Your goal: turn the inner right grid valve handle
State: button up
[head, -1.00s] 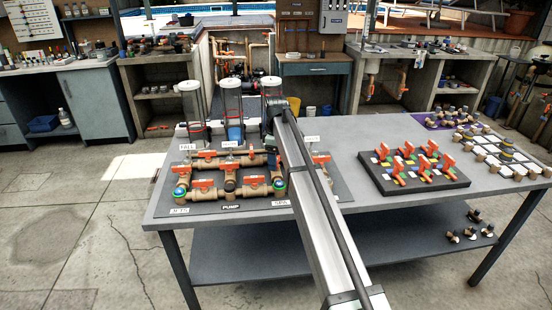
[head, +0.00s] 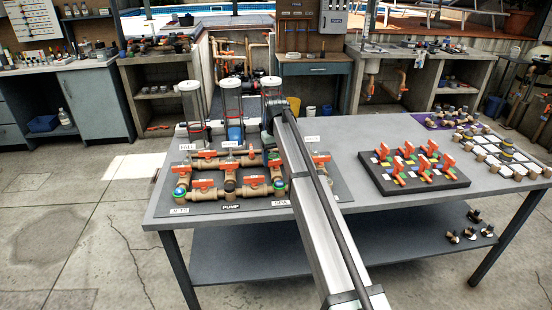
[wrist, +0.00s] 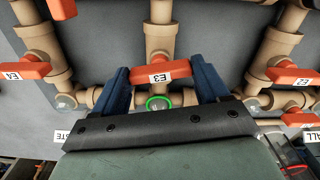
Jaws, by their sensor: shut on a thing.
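In the wrist view, an orange handle marked E3 (wrist: 161,73) lies across a tan pipe, nearly level in the picture. The two blue fingers of my gripper (wrist: 162,86) stand at either end of this handle and are shut on it. A green-ringed fitting (wrist: 158,102) shows just below the handle, partly behind the gripper's dark front edge. In the head view, my arm covers the right part of the pipe board (head: 336,185), and my gripper and the E3 handle cannot be made out there.
Neighbouring orange handles, E4 (wrist: 25,70) at left and E2 (wrist: 293,76) at right, lie close to the fingers. Pipes and fittings surround them. In the head view, a black tray of orange-handled valves (head: 455,182) stands to the right. Bare tabletop (head: 375,215) lies in front of it.

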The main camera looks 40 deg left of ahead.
aim_at(276, 160)
jog(key=shift+m, duration=1.1)
jog(key=o, duration=1.1)
jog(key=shift+c, duration=0.2)
notch_tip(276, 160, up, 14)
jog(key=shift+f, duration=0.15)
